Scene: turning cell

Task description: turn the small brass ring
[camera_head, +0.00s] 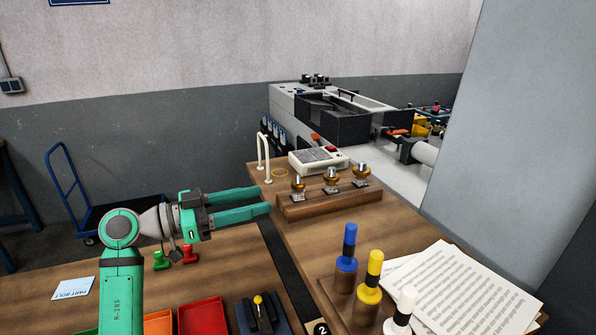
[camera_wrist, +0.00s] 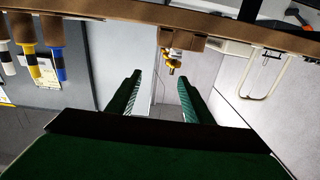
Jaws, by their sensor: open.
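Three fittings, each with a brass ring and a silver top, stand in a row on a wooden block (camera_head: 330,201). Their brass rings are at the left (camera_head: 298,185), middle (camera_head: 330,177) and right (camera_head: 361,172) of the row. I cannot tell by size which is the small one. My gripper (camera_head: 264,200) is open and empty, left of the block, fingers pointing toward the row. In the wrist view, which is upside down, brass fittings (camera_wrist: 172,56) overlap beyond and between my fingertips (camera_wrist: 160,80), apart from them.
A white control box (camera_head: 318,161) stands behind the block. Blue (camera_head: 347,262), yellow (camera_head: 370,290) and white (camera_head: 403,305) handles stand in front, beside papers (camera_head: 470,285). Red and green knobs sit below my wrist.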

